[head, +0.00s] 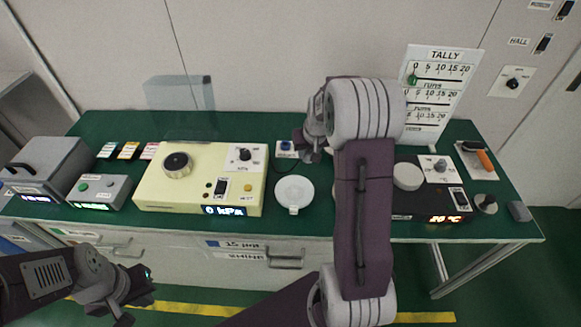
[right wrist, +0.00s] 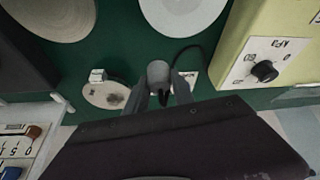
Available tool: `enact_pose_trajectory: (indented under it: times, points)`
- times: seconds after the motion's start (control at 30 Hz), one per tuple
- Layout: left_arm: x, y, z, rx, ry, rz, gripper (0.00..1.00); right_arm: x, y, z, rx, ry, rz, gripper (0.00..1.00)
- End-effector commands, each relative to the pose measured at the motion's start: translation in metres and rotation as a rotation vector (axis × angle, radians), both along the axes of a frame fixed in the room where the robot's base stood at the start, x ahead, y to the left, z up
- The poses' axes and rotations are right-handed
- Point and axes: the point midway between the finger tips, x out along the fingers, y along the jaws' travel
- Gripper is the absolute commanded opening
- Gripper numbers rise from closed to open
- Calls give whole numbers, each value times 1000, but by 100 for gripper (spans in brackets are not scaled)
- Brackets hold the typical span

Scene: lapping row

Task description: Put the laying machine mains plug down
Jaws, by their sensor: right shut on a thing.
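The mains plug (right wrist: 158,72), a grey rounded body, is between the fingers of my right gripper (right wrist: 159,92) in the right wrist view. The gripper is shut on it. In the head view my right gripper (head: 311,150) is over the back middle of the green table, and the plug cannot be made out there. A black cable (right wrist: 178,56) curves near the plug. A white labelled plate with a blue socket (head: 286,147) is just left of the gripper. My left gripper (head: 138,288) is low at the left, in front of the table; its jaw opening is unclear.
The cream machine (head: 154,196) with a kPa display stands left of centre. A white round dish (head: 294,192) lies right of it. My right arm partly hides a dark machine (head: 402,205). A tally board (head: 437,95) stands behind. A small round disc (right wrist: 104,95) lies near the plug.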

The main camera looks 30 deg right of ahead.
Motion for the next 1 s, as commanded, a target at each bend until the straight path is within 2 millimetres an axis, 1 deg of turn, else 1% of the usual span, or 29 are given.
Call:
enact_pose_trajectory:
  times: [0.03,0.1,0.2,0.3,0.47,0.53,0.57,0.7,0.77,1.0]
  points:
    - [0,0,0,0,0,0,0,13,8,-10,0,3,7,0]
    - [0,0,0,0,0,0,0,30,16,-21,1,3,6,0]
    - [-1,0,0,0,0,0,0,50,25,-34,0,1,3,0]
    - [0,0,0,0,1,0,0,62,30,-41,-1,0,2,0]
    - [0,0,0,0,1,0,0,66,31,-44,0,-1,-1,0]
    - [0,0,-1,0,0,0,0,65,31,-48,1,1,-1,0]
    - [0,0,-2,0,0,0,0,65,31,-52,1,2,-1,0]
    - [0,0,-5,0,0,0,0,64,31,-78,2,4,-1,0]
    - [0,0,-5,0,1,0,0,65,31,-84,1,1,-1,0]
    - [0,0,-5,0,0,0,0,65,31,-85,0,-1,-1,0]
